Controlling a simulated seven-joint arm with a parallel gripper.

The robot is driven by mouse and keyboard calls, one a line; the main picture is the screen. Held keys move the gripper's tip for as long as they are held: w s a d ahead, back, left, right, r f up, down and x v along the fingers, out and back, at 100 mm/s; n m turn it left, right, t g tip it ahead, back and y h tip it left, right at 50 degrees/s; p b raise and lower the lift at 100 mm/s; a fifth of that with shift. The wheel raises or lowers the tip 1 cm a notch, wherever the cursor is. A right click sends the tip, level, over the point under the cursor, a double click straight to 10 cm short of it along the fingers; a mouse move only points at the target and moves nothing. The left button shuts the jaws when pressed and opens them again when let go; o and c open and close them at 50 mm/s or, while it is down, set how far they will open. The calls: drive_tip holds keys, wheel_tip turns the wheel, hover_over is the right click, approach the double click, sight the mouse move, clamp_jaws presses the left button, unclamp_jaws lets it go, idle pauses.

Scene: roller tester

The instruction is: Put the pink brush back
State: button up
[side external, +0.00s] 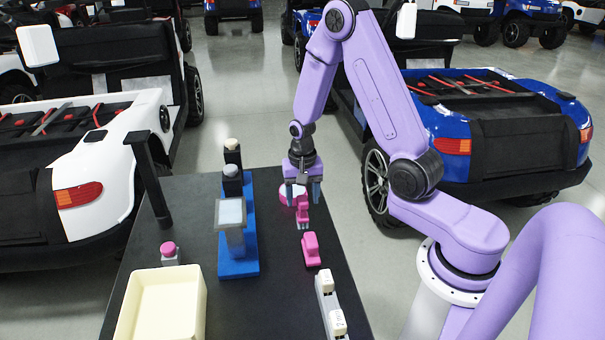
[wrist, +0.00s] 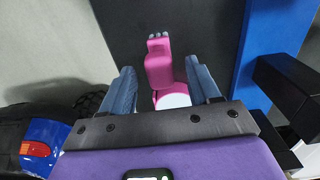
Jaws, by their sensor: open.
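A pink piece (side external: 303,211) stands on the black table directly below and in front of my gripper; I take it as the pink brush. In the wrist view the pink piece (wrist: 158,70) has several small grey tips at its far end. A round pink disc with a white top (side external: 287,196) is beside it, and the disc (wrist: 173,99) shows partly hidden by my gripper. I cannot tell if the two are joined. My gripper (side external: 302,192) is open, its blue fingers (wrist: 162,85) on either side of the pink shapes, with visible gaps. A separate pink block (side external: 311,249) sits nearer the camera.
A blue base (side external: 239,266) with grey-topped and black posts stands left of the gripper. A cream bin (side external: 160,304), a pink knob (side external: 168,249) and a black post (side external: 149,180) are further left. A grey-white bar (side external: 328,301) lies at the front right edge.

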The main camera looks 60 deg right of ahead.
wheel_tip(320, 180, up, 8)
drive_tip(key=shift+f, duration=0.15)
drive_tip(key=shift+s+a+r+n, duration=0.1)
drive_tip(key=shift+a+r+n, duration=0.2)
drive_tip(key=shift+a+r, duration=0.1)
drive_tip(key=s+a+r+n, duration=0.5)
drive_tip(key=s+a+n, duration=0.3)
drive_tip(key=a+n, duration=0.2)
drive_tip(key=s+r+n, duration=0.1)
drive_tip(key=s+n, duration=0.4)
drive_tip(key=s, duration=0.3)
drive_tip(key=s+a+r+n, duration=0.1)
drive_tip(key=s+r+n, duration=0.1)
drive_tip(key=s+n, duration=0.4)
drive_tip(key=shift+s+a, duration=0.25)
drive_tip(key=shift+s, duration=1)
